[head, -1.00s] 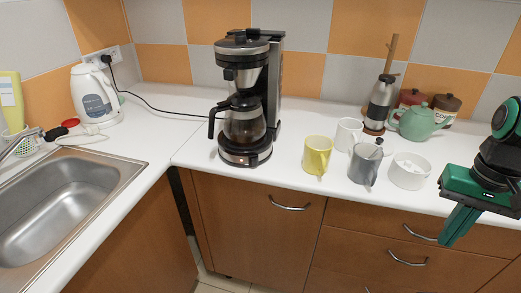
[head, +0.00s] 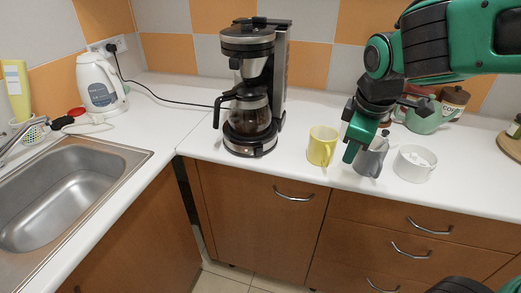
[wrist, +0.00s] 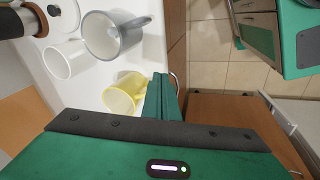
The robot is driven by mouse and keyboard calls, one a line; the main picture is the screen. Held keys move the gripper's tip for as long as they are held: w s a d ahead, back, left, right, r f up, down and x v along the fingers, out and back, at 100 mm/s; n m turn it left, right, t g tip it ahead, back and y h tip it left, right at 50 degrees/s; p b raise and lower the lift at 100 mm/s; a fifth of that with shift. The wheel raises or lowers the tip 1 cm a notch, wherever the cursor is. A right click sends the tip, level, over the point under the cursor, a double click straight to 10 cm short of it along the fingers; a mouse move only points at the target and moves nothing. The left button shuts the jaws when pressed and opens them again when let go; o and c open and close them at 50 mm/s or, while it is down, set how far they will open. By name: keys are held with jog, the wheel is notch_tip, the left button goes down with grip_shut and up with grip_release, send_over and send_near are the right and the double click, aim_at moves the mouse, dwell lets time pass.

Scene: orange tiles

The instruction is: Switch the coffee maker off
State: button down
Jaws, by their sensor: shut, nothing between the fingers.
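The coffee maker (head: 259,80) is black and silver and stands upright on the white counter, left of centre in the head view. Its glass carafe (head: 249,112) sits on the base, with dark coffee visible inside. The front of the base (head: 246,146) faces me; I cannot make out the switch's position. In the wrist view the green fingers (wrist: 161,98) are together beside the yellow mug. The coffee maker is out of the wrist view.
A white mug (wrist: 64,60) shows in the wrist view. A kettle (head: 101,83) and sink (head: 75,185) are left.

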aim_at(262, 152)
jog(key=w+a+r+n+t+y, duration=0.1)
jog(key=a+n, duration=0.8)
jog(key=a, duration=0.9)
jog(key=shift+w+a+r+n+y, duration=0.15)
jog(key=shift+w+r+n+y, duration=0.2)
jog(key=shift+w+r, duration=0.3)
jog(key=w+f, duration=0.2)
jog(key=f, duration=0.1)
jog(key=w+a+f, duration=0.1)
jog(key=w+f, duration=0.1)
jog(key=f, duration=0.1)
jog(key=w+f, duration=0.2)
jog(key=w, duration=0.1)
jog(key=shift+a+f, duration=0.35)
jog(key=shift+f, duration=0.05)
jog(key=shift+w+r, duration=0.1)
jog(key=shift+w, duration=0.3)
